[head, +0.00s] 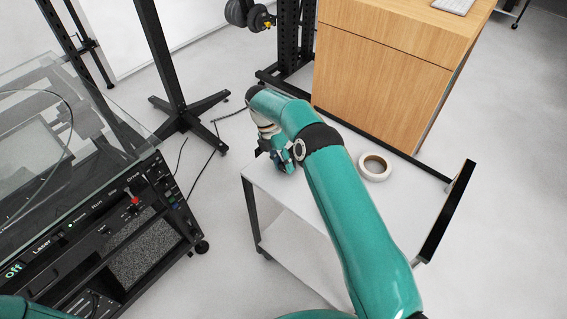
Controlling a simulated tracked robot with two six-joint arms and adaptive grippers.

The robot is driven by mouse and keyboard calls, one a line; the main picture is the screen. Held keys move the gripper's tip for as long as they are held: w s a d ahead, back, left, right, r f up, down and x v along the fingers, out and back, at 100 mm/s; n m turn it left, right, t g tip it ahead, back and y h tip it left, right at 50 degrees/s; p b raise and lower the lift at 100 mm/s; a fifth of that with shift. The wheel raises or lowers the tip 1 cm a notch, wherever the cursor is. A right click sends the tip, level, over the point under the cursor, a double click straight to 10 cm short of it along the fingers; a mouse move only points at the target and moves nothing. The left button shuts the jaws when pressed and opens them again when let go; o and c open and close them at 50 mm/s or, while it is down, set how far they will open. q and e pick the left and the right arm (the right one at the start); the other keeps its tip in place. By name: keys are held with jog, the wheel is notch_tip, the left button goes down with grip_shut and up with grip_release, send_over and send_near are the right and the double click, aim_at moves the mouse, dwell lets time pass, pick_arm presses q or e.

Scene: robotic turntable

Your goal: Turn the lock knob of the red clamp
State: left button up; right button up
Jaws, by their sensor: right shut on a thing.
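My right arm reaches in from the lower right. Its gripper (285,157) is over the far left corner of a small white table (285,206), partly hidden by my own wrist. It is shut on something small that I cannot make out. I cannot pick out the red clamp or its lock knob there. A small red part (135,201) shows on the black control panel at left, well apart from the gripper. I cannot tell whether it belongs to a clamp. Only a bit of my left arm shows at the lower left; its gripper is out of view.
A roll of white tape (375,167) lies on the table, right of my arm. A black machine (150,212) with a glass cover stands at left. A wooden cabinet (385,75) stands behind the table. Cables cross the floor between machine and table.

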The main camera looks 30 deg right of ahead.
jog(key=o, duration=1.2)
jog(key=shift+c, duration=0.2)
notch_tip(320, 180, up, 10)
jog(key=shift+f, duration=0.1)
